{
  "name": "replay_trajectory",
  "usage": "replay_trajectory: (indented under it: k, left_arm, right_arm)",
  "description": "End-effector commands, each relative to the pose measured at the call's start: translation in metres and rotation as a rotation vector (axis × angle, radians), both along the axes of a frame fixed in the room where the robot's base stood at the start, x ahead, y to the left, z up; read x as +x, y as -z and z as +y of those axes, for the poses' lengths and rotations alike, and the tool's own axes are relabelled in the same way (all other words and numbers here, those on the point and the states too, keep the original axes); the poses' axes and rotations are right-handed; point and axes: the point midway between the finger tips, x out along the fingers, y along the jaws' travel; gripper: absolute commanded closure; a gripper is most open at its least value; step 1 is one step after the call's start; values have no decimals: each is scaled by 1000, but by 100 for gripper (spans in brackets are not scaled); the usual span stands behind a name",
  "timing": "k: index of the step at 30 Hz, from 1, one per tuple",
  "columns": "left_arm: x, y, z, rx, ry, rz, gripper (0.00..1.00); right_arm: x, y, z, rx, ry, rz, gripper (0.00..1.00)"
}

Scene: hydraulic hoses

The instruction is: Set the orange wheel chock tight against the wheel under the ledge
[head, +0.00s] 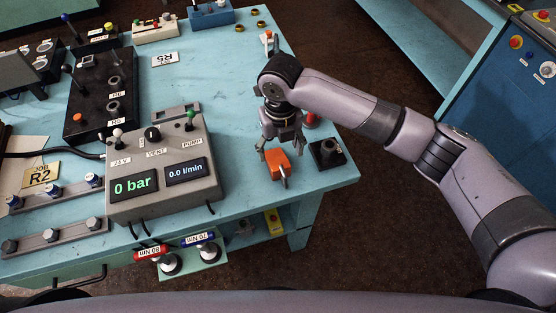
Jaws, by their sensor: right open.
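An orange block (277,164), which looks like the wheel chock, lies on the blue table near its right front corner. A thin grey piece sticks out of its front side. My right gripper (281,152) points down just above and behind the block, with its fingers apart. I cannot tell whether a fingertip touches the block. No wheel under a ledge can be made out. My left gripper is not in view.
A black block (327,153) stands close to the right of the orange block, and a red piece (312,121) is behind it. A grey control box (165,165) stands to the left. A yellow item (273,221) is below the tabletop. The table's right edge is near.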

Motion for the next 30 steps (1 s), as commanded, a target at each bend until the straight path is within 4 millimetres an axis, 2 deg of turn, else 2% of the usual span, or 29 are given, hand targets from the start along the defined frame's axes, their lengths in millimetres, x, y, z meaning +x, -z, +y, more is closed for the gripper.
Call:
replay_trajectory:
  k: [5, 9, 15, 22, 30]
  left_arm:
    - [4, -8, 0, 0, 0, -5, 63]
    - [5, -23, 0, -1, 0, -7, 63]
    - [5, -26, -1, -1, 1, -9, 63]
    - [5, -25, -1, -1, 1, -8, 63]
    - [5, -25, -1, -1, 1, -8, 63]
  right_arm:
    - [-2, 10, 1, -1, 0, 4, 35]
    - [-6, 30, 5, -1, 0, 4, 35]
    - [-5, 53, 5, -1, 0, 0, 35]
    - [-5, 56, 5, 1, 0, -2, 35]
    - [-5, 55, 5, 1, 0, -2, 52]
